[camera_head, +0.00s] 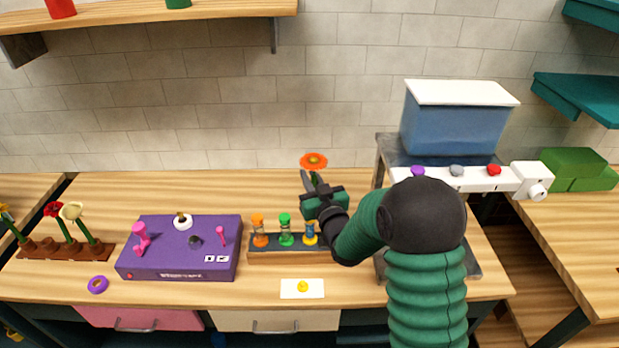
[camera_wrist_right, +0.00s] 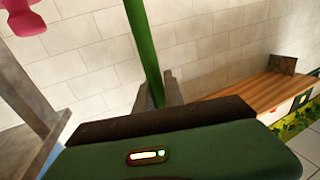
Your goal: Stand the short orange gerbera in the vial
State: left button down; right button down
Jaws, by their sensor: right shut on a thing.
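The orange gerbera (camera_head: 313,160) is held upright above the back part of the table, with its bloom above my right gripper (camera_head: 311,183). In the right wrist view its green stem (camera_wrist_right: 146,48) runs between the two fingers of my right gripper (camera_wrist_right: 158,92), which is shut on it. The lower end of the stem is hidden. I cannot pick out the vial for sure; a low rack (camera_head: 265,257) holds orange, green and blue-yellow hourglass-shaped pieces just in front of the gripper. My left gripper is not in view.
A purple box (camera_head: 180,262) with small knobs stands left of the rack. A brown holder (camera_head: 65,250) with several flowers is at the far left. A white card (camera_head: 302,289) lies in front. A blue bin (camera_head: 455,125) stands at right. The table behind the purple box is clear.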

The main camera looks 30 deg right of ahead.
jog(key=shift+s+a+f+b, duration=0.15)
jog(key=shift+a+f+b, duration=0.3)
jog(key=shift+f+b, duration=0.25)
jog(key=shift+s+a+f+b, duration=0.1)
jog(key=shift+a+f+b, duration=0.35)
jog(key=shift+f, duration=0.45)
jog(key=shift+w+a+f+b, duration=0.1)
jog(key=shift+w+f+b, duration=0.05)
jog(key=shift+f+b, duration=0.8)
jog(key=shift+w+a+f+b, duration=0.1)
jog(key=shift+f+b, duration=0.65)
jog(key=shift+b, duration=0.4)
